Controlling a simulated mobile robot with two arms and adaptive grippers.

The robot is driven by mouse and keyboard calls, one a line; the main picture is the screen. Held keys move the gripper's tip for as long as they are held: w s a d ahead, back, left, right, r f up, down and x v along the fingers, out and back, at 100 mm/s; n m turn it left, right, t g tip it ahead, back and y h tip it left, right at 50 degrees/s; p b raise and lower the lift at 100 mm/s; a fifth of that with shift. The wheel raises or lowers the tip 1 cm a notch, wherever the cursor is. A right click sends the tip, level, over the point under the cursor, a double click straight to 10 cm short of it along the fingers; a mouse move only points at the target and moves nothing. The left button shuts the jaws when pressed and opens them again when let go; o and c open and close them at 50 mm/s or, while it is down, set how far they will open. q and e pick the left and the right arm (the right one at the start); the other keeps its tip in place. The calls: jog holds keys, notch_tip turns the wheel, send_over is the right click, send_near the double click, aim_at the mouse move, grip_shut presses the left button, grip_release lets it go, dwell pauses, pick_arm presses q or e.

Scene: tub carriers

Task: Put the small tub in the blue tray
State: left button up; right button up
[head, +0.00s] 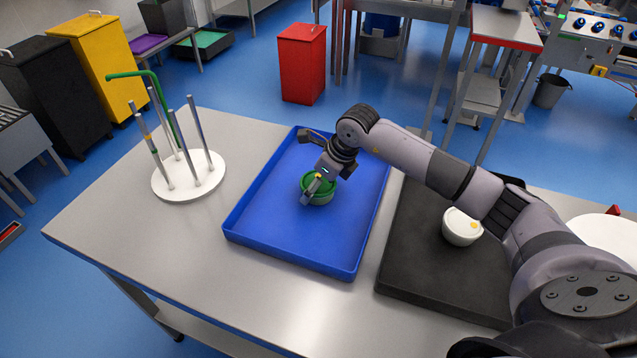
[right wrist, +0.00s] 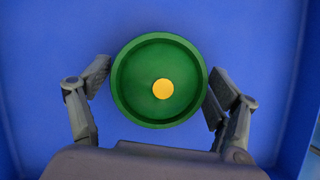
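The small tub (head: 320,196) is green and round. It is upright inside the blue tray (head: 247,237), near the middle of the tray, and appears to rest on its floor. In the right wrist view the tub (right wrist: 140,100) shows from above, with a yellow disc in its centre. My right gripper (head: 316,186) is low over the tub. In the right wrist view its fingers (right wrist: 160,88) are spread on either side of the rim, with narrow gaps. The tub's underside is hidden. My left gripper is out of view.
A white peg stand (head: 190,190) with upright rods and a green hooked bar stands at the left. The table's (head: 180,270) front left is clear.

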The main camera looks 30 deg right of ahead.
jog(key=shift+o, duration=0.6)
jog(key=shift+r, duration=0.25)
jog(key=b+v, duration=0.1)
jog(key=v, duration=0.9)
jog(key=shift+s+d+r, duration=0.1)
jog(key=shift+d+r, duration=0.05)
jog(key=shift+r, duration=0.1)
jog(key=shift+s+d+r, duration=0.1)
jog(key=shift+s+r, duration=0.15)
jog(key=shift+r, duration=0.3)
